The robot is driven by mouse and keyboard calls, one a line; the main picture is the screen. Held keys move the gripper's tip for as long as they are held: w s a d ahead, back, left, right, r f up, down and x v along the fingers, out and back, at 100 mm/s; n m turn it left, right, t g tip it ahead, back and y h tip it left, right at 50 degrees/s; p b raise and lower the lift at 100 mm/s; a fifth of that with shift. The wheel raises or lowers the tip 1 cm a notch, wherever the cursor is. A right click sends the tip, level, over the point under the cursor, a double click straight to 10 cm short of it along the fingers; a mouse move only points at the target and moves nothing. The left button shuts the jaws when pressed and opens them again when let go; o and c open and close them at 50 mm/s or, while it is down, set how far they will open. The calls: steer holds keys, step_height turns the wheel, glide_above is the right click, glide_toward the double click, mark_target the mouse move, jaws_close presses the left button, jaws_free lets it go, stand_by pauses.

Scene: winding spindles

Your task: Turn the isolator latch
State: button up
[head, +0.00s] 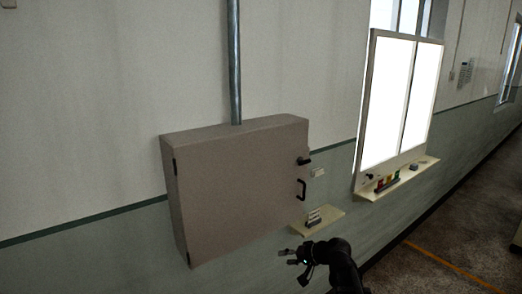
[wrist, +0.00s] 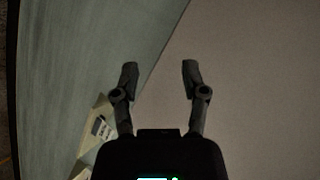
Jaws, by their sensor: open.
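A closed grey-beige cabinet (head: 235,190) hangs on the wall in the head view. A short black lever, which looks like the isolator latch (head: 304,161), sits at the upper right of its door and points roughly sideways. A black pull handle (head: 301,189) is below it. My gripper (head: 284,257) is below both, near the cabinet's lower right corner, apart from the latch. In the wrist view my gripper (wrist: 160,67) is open, with nothing between its fingers. The plain cabinet surface (wrist: 255,90) fills the right there; the latch does not show.
A small cream shelf (head: 331,214) with pale items is just right of the cabinet, close above my arm. Further right are a bright white panel (head: 398,100) and a ledge (head: 408,179) with coloured items. A metal conduit (head: 234,60) rises from the cabinet top.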

steer(key=s+d+f+n+g+h+b, duration=0.1)
steer(key=s+d+f+g+h+b, duration=0.2)
steer(key=s+f, duration=0.5)
steer(key=s+d+f+n+g+h+b, duration=0.1)
steer(key=s+d+f+g+h+b, duration=0.2)
steer(key=s+f, duration=0.5)
steer(key=d+h+b, duration=0.1)
steer(key=d+h, duration=0.1)
steer(key=h, duration=0.1)
steer(key=shift+d+f+h, duration=0.25)
steer(key=shift+f+h, duration=0.05)
steer(key=shift+f, duration=0.1)
